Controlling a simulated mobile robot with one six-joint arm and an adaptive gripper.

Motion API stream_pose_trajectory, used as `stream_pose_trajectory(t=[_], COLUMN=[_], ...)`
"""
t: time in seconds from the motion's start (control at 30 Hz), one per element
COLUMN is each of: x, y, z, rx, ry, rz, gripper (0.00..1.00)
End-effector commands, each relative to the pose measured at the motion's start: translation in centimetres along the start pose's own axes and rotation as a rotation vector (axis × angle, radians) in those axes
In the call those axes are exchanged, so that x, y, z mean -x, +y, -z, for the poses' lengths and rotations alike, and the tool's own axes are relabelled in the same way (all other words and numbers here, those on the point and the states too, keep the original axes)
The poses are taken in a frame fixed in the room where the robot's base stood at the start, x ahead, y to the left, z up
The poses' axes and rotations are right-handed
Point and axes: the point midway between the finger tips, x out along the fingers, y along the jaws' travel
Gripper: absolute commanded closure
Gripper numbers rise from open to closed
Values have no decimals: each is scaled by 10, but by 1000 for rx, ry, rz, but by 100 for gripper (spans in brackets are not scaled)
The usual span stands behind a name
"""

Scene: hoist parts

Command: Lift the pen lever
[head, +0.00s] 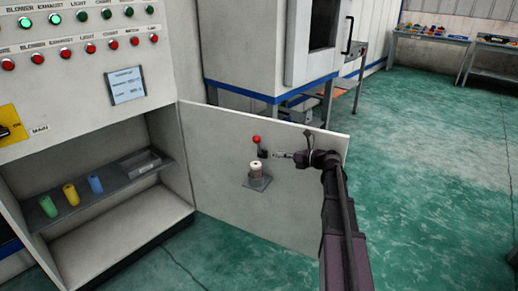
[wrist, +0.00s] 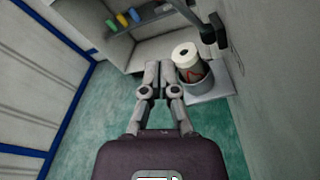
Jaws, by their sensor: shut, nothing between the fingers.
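The lever is a short dark piece with a red ball knob (head: 256,139) on the inner face of the open cabinet door (head: 215,160). In the wrist view the dark lever (wrist: 207,30) shows at the top right, and its red knob is not clearly visible. My gripper (head: 274,155) is shut and empty. In the head view it appears just right of the lever and a little below the knob. In the wrist view its fingertips (wrist: 158,68) sit below and left of the lever, apart from it in the picture.
A white roll (head: 256,168) stands in a grey holder on a door bracket (head: 258,183) below the lever. The open cabinet has a shelf with green (head: 48,207), yellow (head: 71,194) and blue (head: 95,184) cylinders. Green floor (head: 430,200) is clear on the right.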

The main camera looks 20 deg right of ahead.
Motion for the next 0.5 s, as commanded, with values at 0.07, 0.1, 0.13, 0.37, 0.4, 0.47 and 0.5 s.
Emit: stream_pose_trajectory(t=[0.07,0.1,0.13,0.37,0.4,0.47,0.5], x=[-9,-14,-18,-48,-52,-57,-60], y=[0,-1,-1,-5,-6,-8,-9], z=[13,20,27,83,93,107,116], rx=[21,35,47,167,191,227,252], ry=[51,84,112,373,421,490,537], rz=[11,20,26,90,101,117,128], gripper=[100,100,100,100,100,100,100])
